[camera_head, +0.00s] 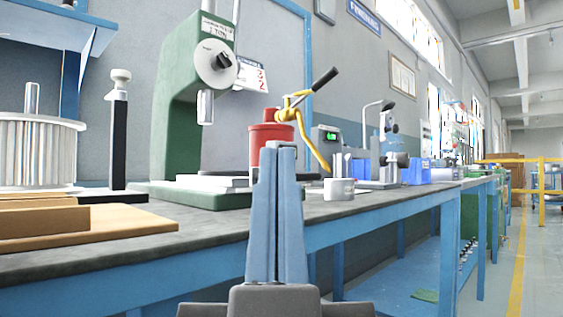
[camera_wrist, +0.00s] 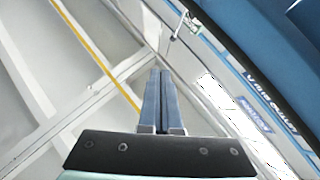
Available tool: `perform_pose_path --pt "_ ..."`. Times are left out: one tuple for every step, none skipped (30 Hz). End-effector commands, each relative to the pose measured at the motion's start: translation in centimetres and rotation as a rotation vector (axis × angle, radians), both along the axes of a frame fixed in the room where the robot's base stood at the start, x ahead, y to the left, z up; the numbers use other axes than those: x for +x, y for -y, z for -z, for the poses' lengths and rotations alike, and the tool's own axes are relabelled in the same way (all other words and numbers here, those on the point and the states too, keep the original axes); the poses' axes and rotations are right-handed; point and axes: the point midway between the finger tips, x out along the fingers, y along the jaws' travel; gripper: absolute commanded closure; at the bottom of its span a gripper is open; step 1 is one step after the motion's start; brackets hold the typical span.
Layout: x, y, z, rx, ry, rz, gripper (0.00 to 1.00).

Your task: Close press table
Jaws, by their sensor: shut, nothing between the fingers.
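A green press (camera_head: 172,115) stands on the workbench left of centre, with a round dial on its head and a metal ram below. Its press table, a pale flat plate (camera_head: 195,184), lies low on the green base. My gripper hides part of the area right of it, so I cannot tell how far the table stands out. My gripper (camera_head: 281,146) points upward in front of the bench, fingers together and empty. It also shows in the wrist view (camera_wrist: 165,73), where the background is ceiling and wall and no press is visible.
A red pot with a yellow lever (camera_head: 322,135) stands behind my gripper. A white cup (camera_head: 339,189) sits near the bench's front edge. A wooden tray (camera_head: 80,222), a black post (camera_head: 118,140) and a ribbed drum (camera_head: 35,150) are at left. The aisle at right is clear.

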Motion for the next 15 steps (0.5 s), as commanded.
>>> perform_pose_path --pt "0.0 0.0 -2.5 0.001 0.001 -0.001 1.0" --pt "0.0 0.0 -3.4 0.001 0.001 -0.001 1.0" --pt "0.0 0.0 -4.7 0.001 0.001 -0.001 1.0" --pt "0.0 0.0 -5.8 0.001 0.001 -0.001 1.0" --pt "0.0 0.0 -6.8 0.001 0.0 -0.001 1.0" --pt "0.0 0.0 -8.0 0.002 0.0 -0.002 1.0" --pt "0.0 0.0 -9.0 0.002 0.0 -0.002 1.0" --pt "0.0 0.0 -9.9 0.003 0.0 -0.003 1.0" --pt "0.0 0.0 -11.1 0.003 0.0 -0.003 1.0" --pt "0.0 0.0 -12.0 0.003 0.0 -0.004 1.0" --pt "0.0 0.0 -12.9 0.003 0.0 -0.004 1.0" --pt "0.0 0.0 -14.1 0.003 -0.001 -0.005 1.0" --pt "0.0 0.0 -15.0 0.003 -0.001 -0.005 1.0" --pt "0.0 0.0 -16.0 0.004 -0.002 -0.006 1.0" --pt "0.1 0.0 -17.1 0.004 -0.003 -0.006 1.0"
